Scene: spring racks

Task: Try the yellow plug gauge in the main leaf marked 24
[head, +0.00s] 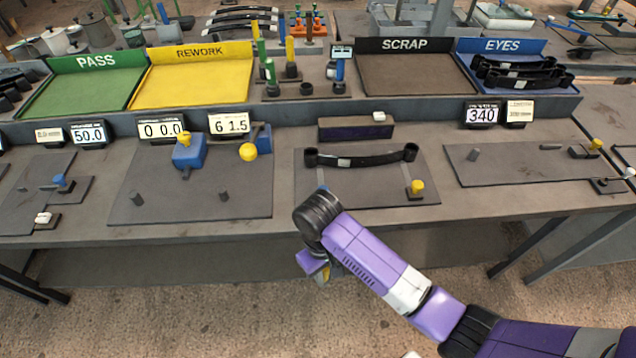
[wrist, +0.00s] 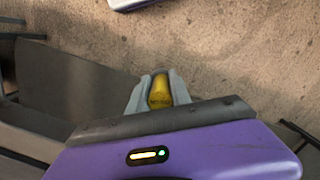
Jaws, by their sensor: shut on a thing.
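My gripper (wrist: 158,95) is shut on the yellow plug gauge (wrist: 160,90), seen nearly end-on between the jaws in the wrist view. Marking on the gauge is too small to read. In the head view my gripper (head: 320,270) hangs in front of the bench, over the floor, with little of the gauge visible. A dark leaf (head: 375,158) with an eye at each end lies across the middle bench plate (head: 330,188). It has a small pale tag, unreadable. Several more leaves (head: 520,72) lie in the blue EYES tray (head: 485,58). I cannot tell which leaf is marked 24.
Behind the bench plates are the green PASS (head: 85,95), yellow REWORK (head: 197,82) and brown SCRAP (head: 410,75) trays. A gauge stand (head: 275,90) holds green, yellow and blue gauges. A yellow-knobbed fitting (head: 417,187) stands on the plate's right. The bench front edge lies behind my gripper.

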